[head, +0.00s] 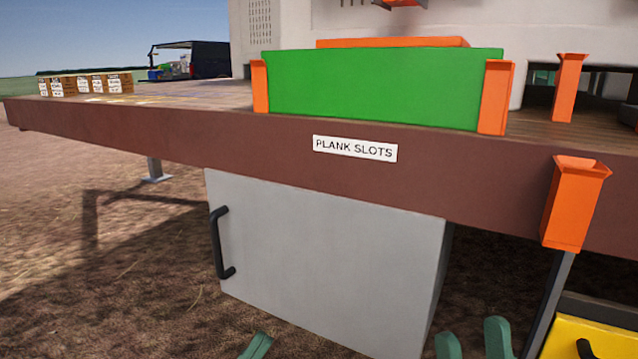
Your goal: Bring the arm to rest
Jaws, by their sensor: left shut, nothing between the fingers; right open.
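My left gripper (257,346) shows at the bottom edge as a green fingertip piece, shut and empty, in front of the grey cabinet. My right gripper (473,335) shows at the bottom right as two green fingers with a gap between them, open and empty. Both grippers are low in the picture, below the deck edge, and touch nothing that I can see. The rest of both arms is out of view.
A brown deck (200,135) labelled "PLANK SLOTS" (355,148) crosses the view. A green plank (380,88) stands in orange slots. A grey cabinet (330,260) with a black handle (218,242) stands below. An orange holder (572,205) and yellow object (590,338) are right.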

